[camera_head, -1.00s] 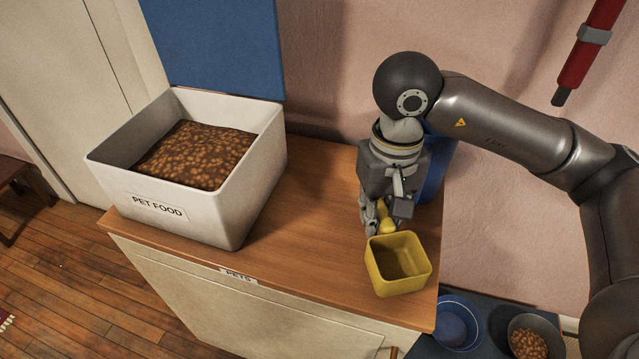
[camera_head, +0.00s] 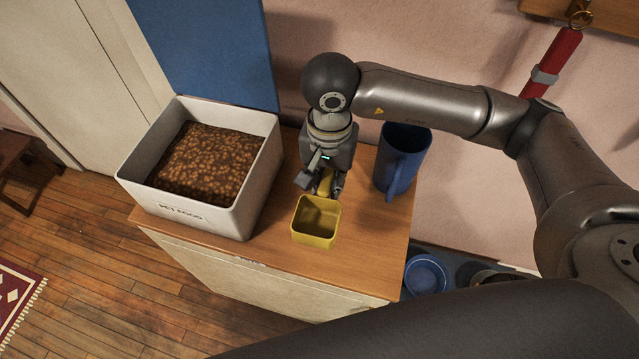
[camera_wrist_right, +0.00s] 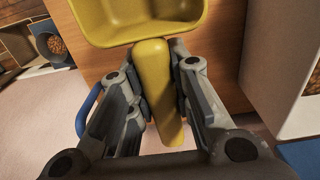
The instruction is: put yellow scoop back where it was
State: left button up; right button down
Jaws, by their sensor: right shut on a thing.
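The yellow scoop (camera_head: 316,222) is an open square cup with a short handle, over the wooden cabinet top between the white bin and the blue pitcher. My right gripper (camera_head: 325,188) is shut on its handle from behind. In the right wrist view the handle (camera_wrist_right: 156,85) lies between both fingers (camera_wrist_right: 160,100), with the cup (camera_wrist_right: 140,18) beyond them. The cup looks empty. I cannot tell whether it touches the cabinet top. My left gripper does not show.
A white bin (camera_head: 215,218) labelled PET FOOD, holding brown kibble (camera_head: 208,160), stands left on the cabinet top (camera_head: 270,235). A blue pitcher (camera_head: 402,160) stands to the right. A blue bowl (camera_head: 427,273) and another bowl sit lower right. A red cylinder hangs on the wall.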

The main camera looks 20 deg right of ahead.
jog(key=shift+s+a+r, duration=0.1)
jog(key=shift+a+r, duration=0.05)
jog(key=shift+r, duration=0.1)
jog(key=w+d+f+b, duration=0.1)
jog(key=w+f, duration=0.2)
jog(key=w, duration=0.1)
jog(key=w+d+f+b, duration=0.2)
jog(key=w+f, duration=0.1)
jog(key=w+d+f+b, duration=0.1)
jog(key=w+f, duration=0.1)
jog(key=w, duration=0.2)
jog(key=shift+w+d+f+b, duration=0.3)
jog(key=shift+w+f, duration=0.05)
jog(key=shift+f, duration=0.05)
jog(key=shift+w+d+f, duration=0.15)
jog(key=shift+w+f, duration=0.15)
jog(key=shift+w, duration=0.1)
jog(key=shift+w+d+f+b, duration=0.1)
jog(key=shift+w+f+b, duration=0.05)
jog(key=shift+f+b, duration=0.2)
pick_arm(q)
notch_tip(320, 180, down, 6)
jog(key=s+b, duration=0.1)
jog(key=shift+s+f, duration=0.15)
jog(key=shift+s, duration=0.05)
pick_arm(e)
jog(key=shift+w+f, duration=0.2)
jog(key=shift+f, duration=1.35)
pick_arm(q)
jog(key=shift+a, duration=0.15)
